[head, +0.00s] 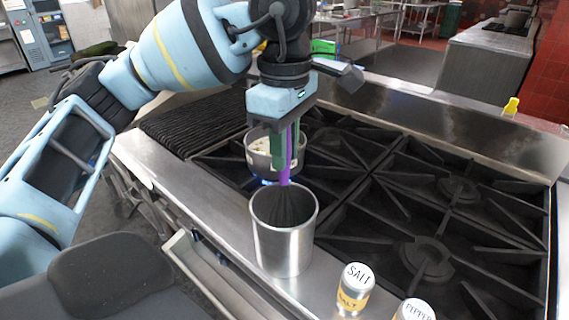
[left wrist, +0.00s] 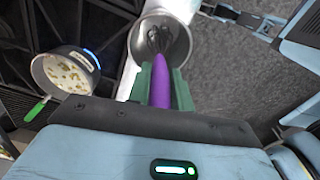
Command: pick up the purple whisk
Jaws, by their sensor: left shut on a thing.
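The purple whisk (head: 284,176) has a purple handle and dark wires. Its wire end is down inside a metal canister (head: 284,243) on the stove's front ledge. My left gripper (head: 285,160) is above the canister, with its green fingers shut on the whisk's handle. In the left wrist view the purple handle (left wrist: 161,88) lies between the green fingers (left wrist: 160,85), and the wires reach into the canister (left wrist: 184,54). The whisk stands about upright in the head view. My right gripper is not in view.
A pot (head: 262,150) with pale food stands on the stove just behind my left gripper. A salt shaker (head: 355,287) and a pepper shaker (head: 414,310) stand right of the canister. Black burner grates (head: 430,255) fill the stove top.

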